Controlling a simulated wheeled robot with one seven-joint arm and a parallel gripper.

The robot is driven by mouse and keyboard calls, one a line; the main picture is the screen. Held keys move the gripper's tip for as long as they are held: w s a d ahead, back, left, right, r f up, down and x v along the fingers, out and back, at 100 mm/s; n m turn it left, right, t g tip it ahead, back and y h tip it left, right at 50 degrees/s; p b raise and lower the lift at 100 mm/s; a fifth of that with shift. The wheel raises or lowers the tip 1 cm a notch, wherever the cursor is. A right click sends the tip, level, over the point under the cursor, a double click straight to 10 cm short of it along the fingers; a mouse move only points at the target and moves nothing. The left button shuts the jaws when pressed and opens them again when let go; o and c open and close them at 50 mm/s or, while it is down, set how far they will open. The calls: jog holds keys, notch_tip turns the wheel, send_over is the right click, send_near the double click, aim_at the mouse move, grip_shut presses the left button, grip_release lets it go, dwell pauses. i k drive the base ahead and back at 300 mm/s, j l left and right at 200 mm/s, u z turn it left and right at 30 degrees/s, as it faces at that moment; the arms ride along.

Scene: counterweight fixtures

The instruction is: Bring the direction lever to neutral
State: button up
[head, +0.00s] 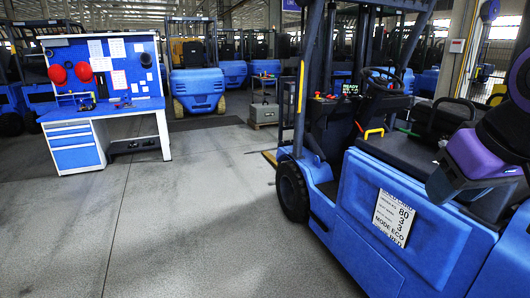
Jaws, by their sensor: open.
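A blue forklift (400,215) stands at the right, seen from its side, with a black steering wheel (383,80) ahead of the seat area. A small yellow lever (374,132) shows below the wheel, with a short reddish lever close to its left. Small red and green controls (325,97) sit on the dash left of the wheel. I cannot tell which of these is the direction lever, or its position. Purple and black parts of my arm show at the right edge, over the rear of the forklift. My gripper's fingers do not show.
A blue and white workbench (105,125) with red helmets on its board stands at the left. More forklifts (198,88) stand behind. The grey floor at front left is clear.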

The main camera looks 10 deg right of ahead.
aim_at(360, 97)
jog(key=i+j+z, duration=0.1)
jog(key=i+z, duration=0.15)
jog(key=i, duration=0.25)
jog(key=i+j+z, duration=0.25)
jog(key=i, duration=0.25)
jog(key=i+j+z, duration=0.25)
jog(key=i, duration=0.25)
jog(key=i+j+z, duration=0.25)
jog(key=i, duration=0.2)
jog(key=i+j, duration=1.1)
jog(key=i+j+u, duration=0.05)
